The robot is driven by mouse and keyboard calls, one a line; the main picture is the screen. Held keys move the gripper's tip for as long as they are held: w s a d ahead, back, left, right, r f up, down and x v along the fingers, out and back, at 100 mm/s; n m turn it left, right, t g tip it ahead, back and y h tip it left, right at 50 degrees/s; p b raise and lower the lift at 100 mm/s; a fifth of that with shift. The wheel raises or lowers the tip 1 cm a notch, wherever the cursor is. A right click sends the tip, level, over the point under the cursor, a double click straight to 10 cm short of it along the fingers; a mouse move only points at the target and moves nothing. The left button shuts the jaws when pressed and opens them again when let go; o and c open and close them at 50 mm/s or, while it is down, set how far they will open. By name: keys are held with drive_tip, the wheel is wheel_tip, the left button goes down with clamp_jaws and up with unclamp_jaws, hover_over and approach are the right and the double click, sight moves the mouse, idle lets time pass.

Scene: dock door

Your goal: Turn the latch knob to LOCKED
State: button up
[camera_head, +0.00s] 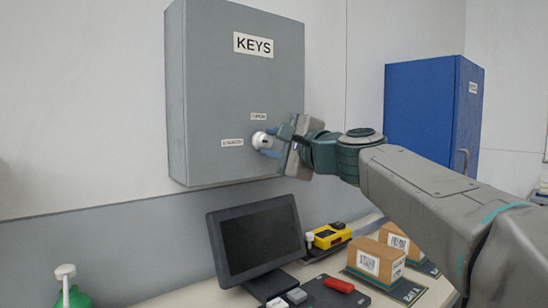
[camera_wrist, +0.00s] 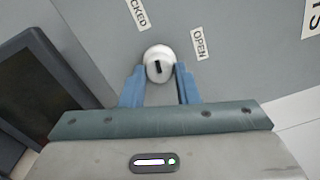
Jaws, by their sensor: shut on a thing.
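The white latch knob (camera_head: 259,140) sits on the front of the grey KEYS cabinet (camera_head: 215,90). In the wrist view the round knob (camera_wrist: 159,55) has a short dark mark, nearly upright in the picture; I cannot tell which label it points to. The OPEN label (camera_head: 258,116) is above the knob, and the LOCKED label (camera_head: 233,142) is to its left. In the wrist view the OPEN label (camera_wrist: 200,42) is right of the knob, the partly cut-off LOCKED label (camera_wrist: 137,14) upper left. My gripper (camera_head: 268,144) is shut on the knob, one blue finger on each side.
Below the cabinet, a counter holds a dark monitor (camera_head: 260,238), a yellow device (camera_head: 327,236), a red item (camera_head: 338,285) and cardboard boxes (camera_head: 377,262). A blue cabinet (camera_head: 420,110) stands behind my arm at right. A green bottle (camera_head: 73,295) is at lower left.

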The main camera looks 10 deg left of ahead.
drive_tip(key=shift+n+b, duration=0.55)
drive_tip(key=shift+n, duration=0.25)
drive_tip(key=o, duration=1)
drive_tip(key=b+v, duration=0.2)
drive_tip(key=v, duration=1.1)
drive_tip(key=shift+s+d, duration=0.2)
drive_tip(key=shift+d, duration=0.15)
